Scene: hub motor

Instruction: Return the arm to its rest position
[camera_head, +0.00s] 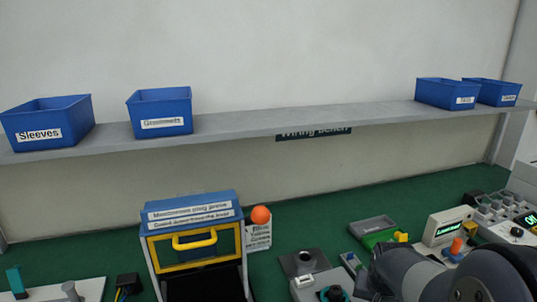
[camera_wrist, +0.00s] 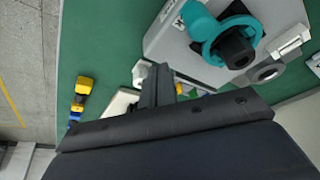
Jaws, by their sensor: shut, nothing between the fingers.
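My gripper (camera_wrist: 157,82) shows in the wrist view with its dark fingers together and nothing between them. It is over the green bench mat (camera_wrist: 95,45), beside a grey fixture (camera_wrist: 170,42) that carries a teal ring and a black round part. In the head view my dark grey arm reaches in from the lower right; the gripper's fingertips cannot be made out there. I cannot tell the exact height of the gripper above the bench.
A blue cabinet with a yellow-framed door (camera_head: 195,247) stands left of centre. A shelf (camera_head: 260,122) with several blue bins (camera_head: 160,112) runs along the wall. A meter (camera_head: 448,226) and a control box (camera_head: 500,212) stand right. A yellow connector (camera_wrist: 84,86) lies near the bench edge.

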